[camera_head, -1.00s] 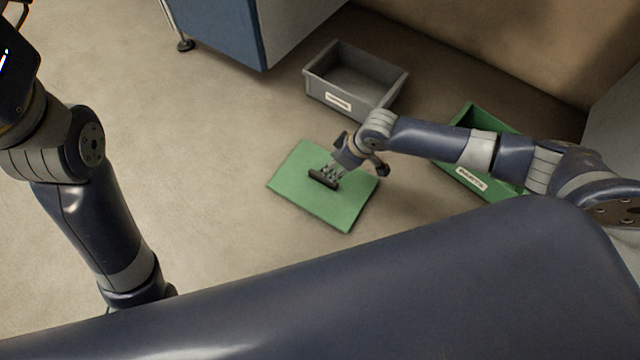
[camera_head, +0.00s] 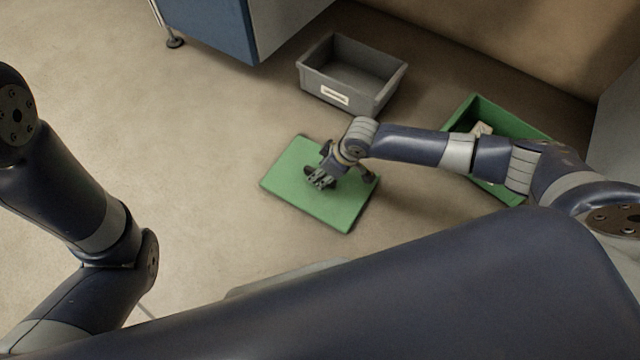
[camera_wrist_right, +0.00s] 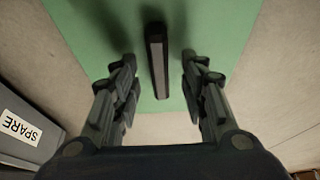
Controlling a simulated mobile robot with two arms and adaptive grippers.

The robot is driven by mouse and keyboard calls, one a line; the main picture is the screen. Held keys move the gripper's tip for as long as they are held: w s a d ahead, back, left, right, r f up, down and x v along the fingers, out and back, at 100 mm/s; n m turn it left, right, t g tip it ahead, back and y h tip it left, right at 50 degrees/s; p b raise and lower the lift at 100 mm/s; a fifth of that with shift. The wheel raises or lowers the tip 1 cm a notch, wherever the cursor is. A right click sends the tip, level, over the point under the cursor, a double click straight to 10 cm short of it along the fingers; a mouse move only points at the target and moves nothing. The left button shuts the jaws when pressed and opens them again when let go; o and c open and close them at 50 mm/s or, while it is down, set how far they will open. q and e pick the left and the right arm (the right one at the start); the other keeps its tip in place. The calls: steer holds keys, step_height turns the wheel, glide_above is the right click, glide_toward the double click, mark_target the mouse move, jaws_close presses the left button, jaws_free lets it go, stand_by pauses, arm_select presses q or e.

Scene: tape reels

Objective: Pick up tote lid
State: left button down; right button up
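The tote lid (camera_head: 345,208) is a flat green rectangle lying on the floor in the middle of the head view; it also fills the upper part of the right wrist view (camera_wrist_right: 222,40). Its dark bar handle (camera_wrist_right: 157,60) stands up between the fingers of my right gripper (camera_wrist_right: 157,75). In the head view my right gripper (camera_head: 320,180) is low over the lid and hides most of the handle. The fingers are open, with a gap on each side of the handle. My left gripper is out of view; only the left arm shows at the left.
A grey tote (camera_head: 318,85) with a white label stands behind the lid; its SPARE label (camera_wrist_right: 20,128) shows in the right wrist view. A green tote (camera_head: 487,190) with something pale inside stands at the right, partly behind my right arm. A blue cabinet (camera_head: 208,28) is at the back. Floor left of the lid is clear.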

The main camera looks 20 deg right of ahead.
steer(key=shift+w+a+f, duration=0.15)
steer(key=shift+w+f, duration=0.05)
steer(key=shift+f, duration=0.3)
steer(key=shift+f, duration=0.1)
steer(key=shift+c, duration=0.6)
jaws_close()
